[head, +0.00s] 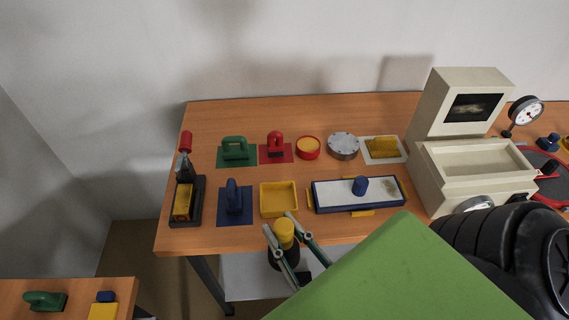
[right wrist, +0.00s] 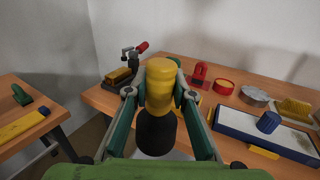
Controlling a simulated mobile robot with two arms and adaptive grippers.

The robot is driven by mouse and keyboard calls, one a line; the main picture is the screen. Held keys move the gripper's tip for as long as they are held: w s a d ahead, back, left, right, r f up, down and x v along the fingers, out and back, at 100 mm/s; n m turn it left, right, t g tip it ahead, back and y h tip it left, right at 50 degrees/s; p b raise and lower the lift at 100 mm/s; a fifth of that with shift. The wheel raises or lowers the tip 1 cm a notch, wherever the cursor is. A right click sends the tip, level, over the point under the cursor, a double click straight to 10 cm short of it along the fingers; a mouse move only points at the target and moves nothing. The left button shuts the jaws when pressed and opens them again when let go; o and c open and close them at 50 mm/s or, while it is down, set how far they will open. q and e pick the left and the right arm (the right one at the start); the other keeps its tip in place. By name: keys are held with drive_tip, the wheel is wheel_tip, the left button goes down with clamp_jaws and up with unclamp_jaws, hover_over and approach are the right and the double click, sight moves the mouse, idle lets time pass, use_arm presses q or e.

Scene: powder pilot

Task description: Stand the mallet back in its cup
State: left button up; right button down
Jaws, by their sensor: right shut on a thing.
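My right gripper (head: 285,222) is shut on the mallet, with a finger on each side of it. The mallet has a yellow upper part (head: 284,232) and a black lower part (head: 277,258), and it is held roughly upright. In the head view it appears just off the table's front edge, below the yellow square tray. In the right wrist view the yellow part (right wrist: 161,85) sits between the fingers, with the black part (right wrist: 157,135) below. A small round red cup (head: 308,155) with a yellow-tan inside stands mid-table; I cannot tell if it is the mallet's cup. My left gripper is out of view.
On the wooden table (head: 240,117) are a yellow tray (head: 279,213), a blue-rimmed white tray (head: 318,207), a black stand with a red-handled clamp (head: 185,143), green, red and blue handled tools, a grey disc (head: 343,146) and a beige machine (head: 440,158). The table's back strip is clear.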

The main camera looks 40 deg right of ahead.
drive_tip(key=shift+w+d+r+p, duration=0.25)
drive_tip(key=shift+w+d+p, duration=0.25)
drive_tip(key=shift+w, duration=0.3)
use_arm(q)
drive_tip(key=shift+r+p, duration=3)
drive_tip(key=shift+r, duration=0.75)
use_arm(e)
drive_tip(key=shift+w+d, duration=4.2)
drive_tip(key=shift+w, duration=2.7)
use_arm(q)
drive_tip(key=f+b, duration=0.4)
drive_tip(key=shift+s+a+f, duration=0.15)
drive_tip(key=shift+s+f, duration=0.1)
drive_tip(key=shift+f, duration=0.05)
use_arm(e)
wheel_tip(320, 180, down, 5)
drive_tip(key=shift+r, duration=0.1)
use_arm(q)
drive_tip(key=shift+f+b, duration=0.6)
drive_tip(key=shift+b, duration=0.25)
use_arm(e)
drive_tip(key=shift+f, duration=0.6)
drive_tip(key=c, duration=1.7)
unclamp_jaws()
drive_tip(key=shift+o, duration=0.3)
